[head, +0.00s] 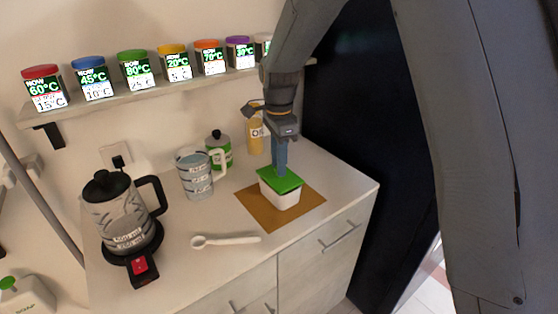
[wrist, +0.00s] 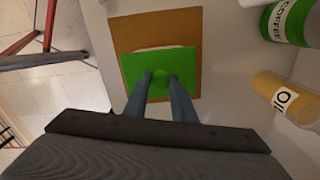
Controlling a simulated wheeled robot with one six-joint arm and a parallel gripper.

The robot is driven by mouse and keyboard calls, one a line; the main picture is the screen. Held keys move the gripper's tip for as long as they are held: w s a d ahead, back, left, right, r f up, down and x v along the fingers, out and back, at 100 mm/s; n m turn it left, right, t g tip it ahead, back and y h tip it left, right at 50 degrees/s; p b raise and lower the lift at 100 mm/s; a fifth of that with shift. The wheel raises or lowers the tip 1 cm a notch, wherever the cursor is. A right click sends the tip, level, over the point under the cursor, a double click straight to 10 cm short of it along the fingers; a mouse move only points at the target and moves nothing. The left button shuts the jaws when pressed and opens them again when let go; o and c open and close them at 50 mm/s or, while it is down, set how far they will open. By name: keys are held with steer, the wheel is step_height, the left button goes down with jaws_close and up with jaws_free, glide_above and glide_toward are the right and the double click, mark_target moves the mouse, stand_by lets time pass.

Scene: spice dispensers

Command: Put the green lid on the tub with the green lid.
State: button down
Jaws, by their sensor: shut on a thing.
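A white tub (head: 281,197) stands on a brown mat (head: 311,200) on the counter. The green lid (head: 287,183) sits over the tub's top, looking slightly tilted; I cannot tell whether it is fully seated. My gripper (head: 280,165) points down at the lid. In the wrist view its two fingers are shut on the round knob of the green lid (wrist: 135,65). A thin pale strip of the tub (wrist: 158,47) shows past the lid's far edge; the rest of the tub is hidden there.
A kettle (head: 122,215), a clear jug (head: 194,174), a green coffee canister (head: 219,150) and an oil bottle (head: 256,136) stand nearby. A white spoon (head: 226,240) lies left of the mat. A shelf (head: 130,96) with several coloured-lid jars runs above.

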steer(key=shift+f, duration=0.5)
steer(key=c, duration=1.5)
jaws_free()
steer(key=shift+r, duration=0.1)
step_height(320, 180, up, 13)
steer(key=b, duration=0.3)
steer(key=s+d+f+n, duration=0.4)
steer(key=s+d+f, duration=0.1)
steer(key=s, duration=0.2)
steer(key=s+d+f+n, duration=0.5)
steer(key=s+d+f, duration=0.1)
steer(key=s, duration=0.2)
steer(key=s+d+f+n+t, duration=0.1)
steer(key=s+d+f+n, duration=0.4)
steer(key=s+d, duration=0.1)
steer(key=shift+s+d+f, duration=0.1)
steer(key=shift+s+f, duration=0.05)
steer(key=shift+s, duration=0.75)
